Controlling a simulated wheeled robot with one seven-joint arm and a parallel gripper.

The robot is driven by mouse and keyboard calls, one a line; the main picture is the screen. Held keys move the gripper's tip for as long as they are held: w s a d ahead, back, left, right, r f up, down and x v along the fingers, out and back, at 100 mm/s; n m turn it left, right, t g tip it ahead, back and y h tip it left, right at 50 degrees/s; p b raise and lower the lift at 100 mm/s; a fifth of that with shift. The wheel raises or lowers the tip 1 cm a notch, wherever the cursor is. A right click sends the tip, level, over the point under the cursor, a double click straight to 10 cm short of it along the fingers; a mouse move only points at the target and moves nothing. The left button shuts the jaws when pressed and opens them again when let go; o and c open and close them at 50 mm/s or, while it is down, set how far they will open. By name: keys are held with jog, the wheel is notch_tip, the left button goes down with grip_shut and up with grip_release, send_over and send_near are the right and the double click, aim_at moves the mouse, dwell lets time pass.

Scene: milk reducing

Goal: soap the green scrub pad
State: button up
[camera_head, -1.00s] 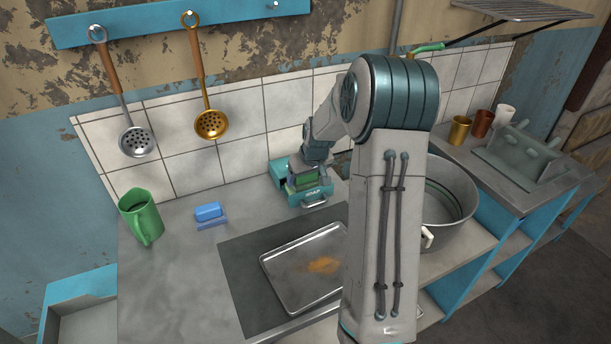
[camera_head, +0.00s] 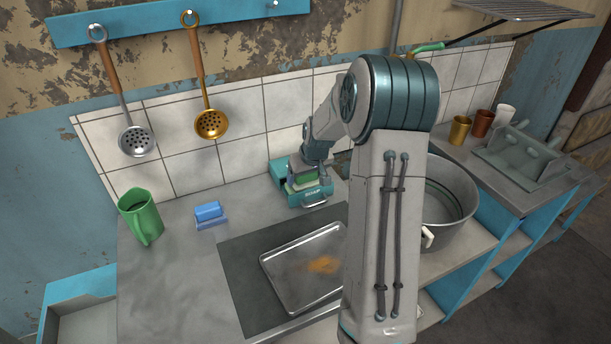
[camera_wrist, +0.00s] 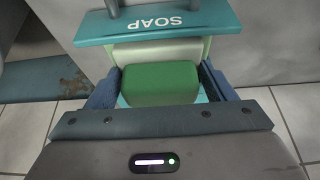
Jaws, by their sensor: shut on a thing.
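The green scrub pad (camera_wrist: 161,84) is between the two fingers of my gripper (camera_wrist: 161,76), which is shut on it. In the head view the pad (camera_head: 304,179) is small and partly covered by my wrist. It is over the pulled-out drawer of the teal soap box (camera_head: 279,174). The drawer front (camera_wrist: 165,24) bears the word SOAP and a metal handle. A pale green block (camera_wrist: 156,52), which looks like soap, lies in the drawer just beyond the pad. I cannot tell whether the pad touches it.
A metal tray (camera_head: 290,284) with an orange-brown stain lies on a dark panel in front of the soap box. A blue brush or sponge (camera_head: 209,211) and a green mug (camera_head: 140,217) stand to the left. A large metal pot (camera_head: 452,190) is to the right, partly behind my arm.

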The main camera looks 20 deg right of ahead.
jog(key=shift+r+p, duration=2.1)
jog(key=shift+r, duration=1.4)
